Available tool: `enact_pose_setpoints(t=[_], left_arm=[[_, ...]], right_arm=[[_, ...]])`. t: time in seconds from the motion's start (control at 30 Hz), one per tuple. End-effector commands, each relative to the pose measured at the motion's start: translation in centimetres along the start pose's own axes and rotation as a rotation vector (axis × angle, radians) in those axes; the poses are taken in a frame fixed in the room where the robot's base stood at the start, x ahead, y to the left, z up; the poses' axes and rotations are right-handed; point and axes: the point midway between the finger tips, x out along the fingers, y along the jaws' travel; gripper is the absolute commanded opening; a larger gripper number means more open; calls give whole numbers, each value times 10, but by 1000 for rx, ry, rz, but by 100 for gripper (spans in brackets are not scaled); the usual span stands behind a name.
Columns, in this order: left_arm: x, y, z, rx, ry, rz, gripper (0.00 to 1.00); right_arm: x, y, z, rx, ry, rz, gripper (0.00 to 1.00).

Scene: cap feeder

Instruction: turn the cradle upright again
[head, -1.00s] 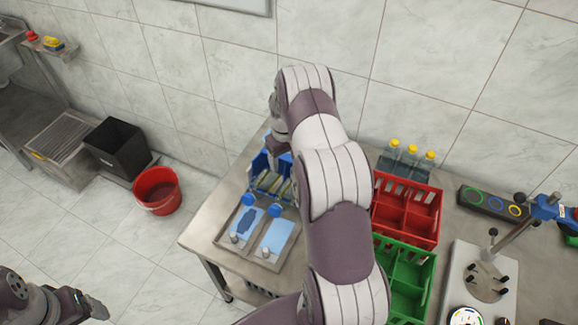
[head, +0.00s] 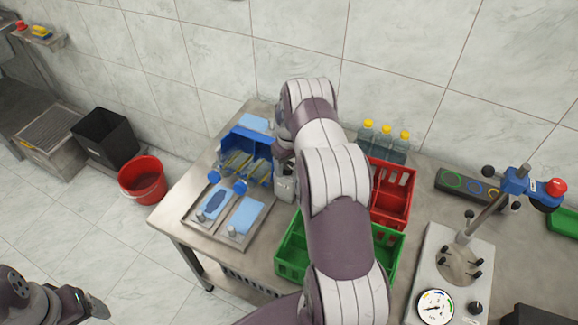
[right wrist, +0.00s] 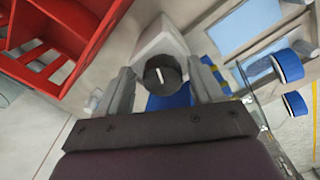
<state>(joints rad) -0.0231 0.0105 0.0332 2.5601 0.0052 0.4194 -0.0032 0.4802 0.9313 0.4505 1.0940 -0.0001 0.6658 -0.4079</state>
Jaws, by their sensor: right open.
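A blue frame (head: 248,143) holding yellowish and grey slanted pieces stands at the table's back left; I cannot tell for sure whether it is the cradle. My right gripper (head: 284,158) is at its right side, partly hidden by my arm in the head view. A pale grey block (head: 285,184) stands just below it. In the right wrist view my gripper (right wrist: 162,82) is open, its fingers on either side of a dark round knob (right wrist: 162,74) in front of a whitish block (right wrist: 158,40). Contact is unclear. My left gripper (head: 92,304) is at lower left, away from the table.
A red crate (head: 392,200), green crate (head: 292,262) and yellow-capped bottles (head: 385,140) stand to the right. A gauge stand (head: 447,266) is farther right.

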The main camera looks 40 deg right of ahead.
Motion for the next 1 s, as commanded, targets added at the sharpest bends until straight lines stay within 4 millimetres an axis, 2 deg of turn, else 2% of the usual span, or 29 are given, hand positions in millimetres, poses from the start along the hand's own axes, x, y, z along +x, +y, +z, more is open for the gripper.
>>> enact_pose_setpoints(t=[0.03,0.1,0.17,0.3,0.37,0.6,0.67,0.77,0.93,0.97,1.0], left_arm=[[0,0,0,0,0,0,79],[0,0,0,0,0,0,79],[0,0,0,0,0,0,79],[1,0,0,0,0,0,79],[5,0,0,0,0,0,79],[19,0,2,0,0,0,79],[20,0,2,0,0,0,79],[20,0,2,0,0,0,79],[19,0,2,0,0,0,79],[19,0,2,0,0,0,79],[19,0,2,0,0,0,79]], right_arm=[[0,0,0,0,0,0,56],[0,0,0,0,0,0,33],[0,0,0,0,1,0,15],[0,0,-1,-14,2,1,15],[1,0,-1,-85,3,1,15],[1,0,-2,-698,4,3,15],[0,0,-1,-789,3,3,15],[0,0,-1,-851,3,2,15],[-1,0,-1,-852,2,2,15],[-1,0,-1,-852,2,2,56],[-1,0,-1,-851,2,2,66]])
